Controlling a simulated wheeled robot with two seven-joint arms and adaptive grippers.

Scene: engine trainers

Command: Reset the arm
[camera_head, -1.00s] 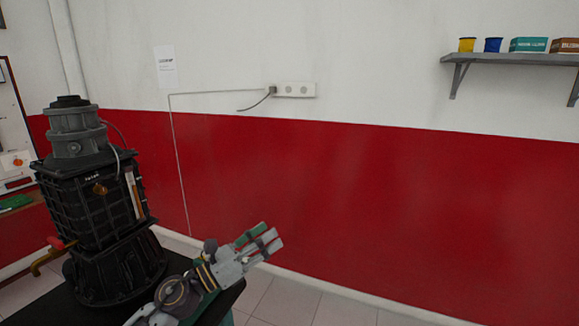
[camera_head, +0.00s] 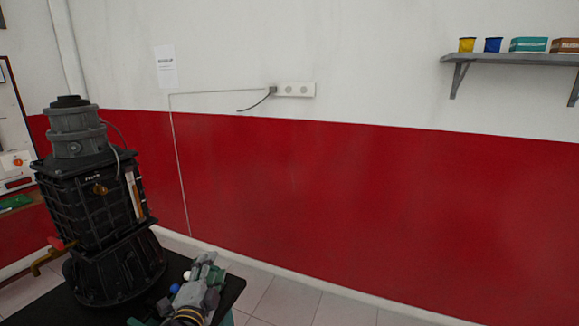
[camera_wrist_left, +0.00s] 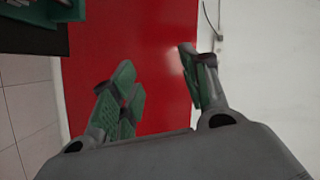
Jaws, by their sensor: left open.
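My left gripper (camera_head: 204,276) is at the lower left of the head view, low over the right part of the dark table top. In the left wrist view its two green-padded fingers (camera_wrist_left: 160,92) stand well apart with nothing between them. The red lower wall and white upper wall show beyond them. My right gripper is in neither view.
A black engine trainer (camera_head: 92,200) stands on the dark table (camera_head: 60,310), left of my gripper. A red-handled brass tap (camera_head: 50,252) sticks out at its left. A wall shelf (camera_head: 515,59) with small containers hangs upper right. Floor to the right is clear.

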